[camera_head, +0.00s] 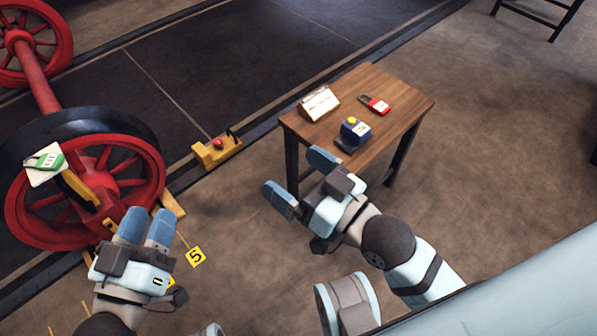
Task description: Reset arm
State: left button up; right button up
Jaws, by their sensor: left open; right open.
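My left gripper (145,228) is at the lower left, in front of the red spoked wheel (135,160). Its two blue fingers point up the picture with a narrow gap between them, and nothing shows in it. My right gripper (301,178) is near the front left edge of the wooden table (395,93). Its blue fingers are spread wide apart and empty. Both arms are in view at the bottom.
On the table are a white sign or clipboard (319,104), a red padlock-like item (376,104) and a blue box with a yellow button (354,130). A green-and-white tag (46,162) is at the wheel.

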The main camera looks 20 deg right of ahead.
dwell(0.5)
pick_arm(q)
notch_tip(320, 180, up, 8)
jog(key=a+g+y+p, duration=0.1)
jog(key=a+y+p, duration=0.2)
jog(key=p, duration=1.8)
pick_arm(e)
notch_tip(320, 180, up, 8)
jog(key=d+g+h, duration=0.1)
jog(key=d+h, duration=0.2)
pick_arm(q)
jog(key=s+a+r+g+y+p, duration=0.1)
jog(key=s+a+g+y+p, duration=0.2)
jog(key=p, duration=1.6)
jog(key=shift+s+a+r+n+g, duration=0.3)
jog(key=shift+s+a+g, duration=0.35)
jog(key=shift+a, duration=0.45)
pick_arm(e)
jog(key=s+d+r+g+h, duration=0.1)
jog(key=s+d+g+h, duration=0.2)
jog(key=s+d+g, duration=0.1)
jog(key=shift+s+d+r+m, duration=0.15)
jog(key=shift+d+r+m, duration=0.15)
jog(key=shift+d, duration=0.3)
